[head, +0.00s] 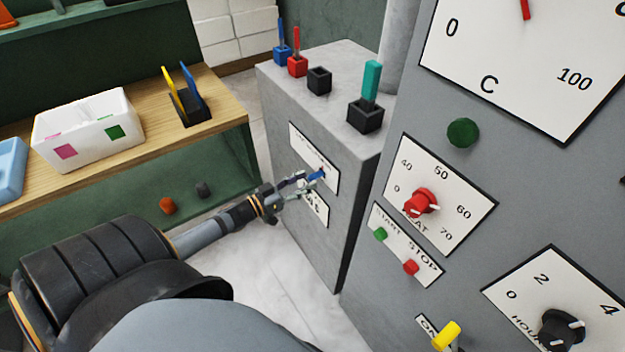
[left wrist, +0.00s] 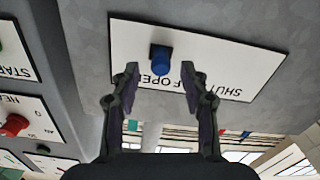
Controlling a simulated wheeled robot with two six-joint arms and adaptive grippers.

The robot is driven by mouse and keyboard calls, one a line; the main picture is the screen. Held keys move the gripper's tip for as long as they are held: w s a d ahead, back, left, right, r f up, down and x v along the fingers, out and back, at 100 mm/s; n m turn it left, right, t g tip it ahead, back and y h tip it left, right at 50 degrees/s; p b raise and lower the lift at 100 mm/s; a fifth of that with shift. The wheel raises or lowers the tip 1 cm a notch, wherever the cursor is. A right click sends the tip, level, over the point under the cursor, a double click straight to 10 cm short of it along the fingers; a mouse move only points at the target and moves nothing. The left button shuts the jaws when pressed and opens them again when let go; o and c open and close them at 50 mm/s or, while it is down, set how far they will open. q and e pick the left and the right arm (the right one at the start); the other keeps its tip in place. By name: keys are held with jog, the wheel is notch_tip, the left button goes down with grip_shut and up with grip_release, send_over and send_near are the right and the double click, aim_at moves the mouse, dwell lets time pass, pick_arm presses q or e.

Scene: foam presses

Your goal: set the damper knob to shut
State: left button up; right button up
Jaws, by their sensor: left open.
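The damper knob (head: 317,174) is a small blue knob on a white label plate on the front of the lower grey cabinet. In the left wrist view the blue knob (left wrist: 161,58) stands on the plate (left wrist: 225,62), lettered with OPEN and SHUT upside down. My left gripper (head: 303,184) is at the plate, close to the knob. In the left wrist view its two fingers (left wrist: 160,78) are apart, with the knob between or just beyond their tips. I cannot tell whether they touch it. No pointer mark shows on the knob. My right gripper is not in view.
The large control panel at right carries a red heat knob (head: 420,203), a green button (head: 463,132), a yellow switch (head: 446,336) and a black hours knob (head: 561,330). Small holders stand on the cabinet top (head: 345,62). A wooden bench (head: 215,112) with a white box (head: 88,130) is at left.

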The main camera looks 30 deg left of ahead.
aim_at(309, 179)
pick_arm(q)
jog(key=shift+x, duration=1.75)
jog(key=shift+c, duration=0.5)
grip_shut()
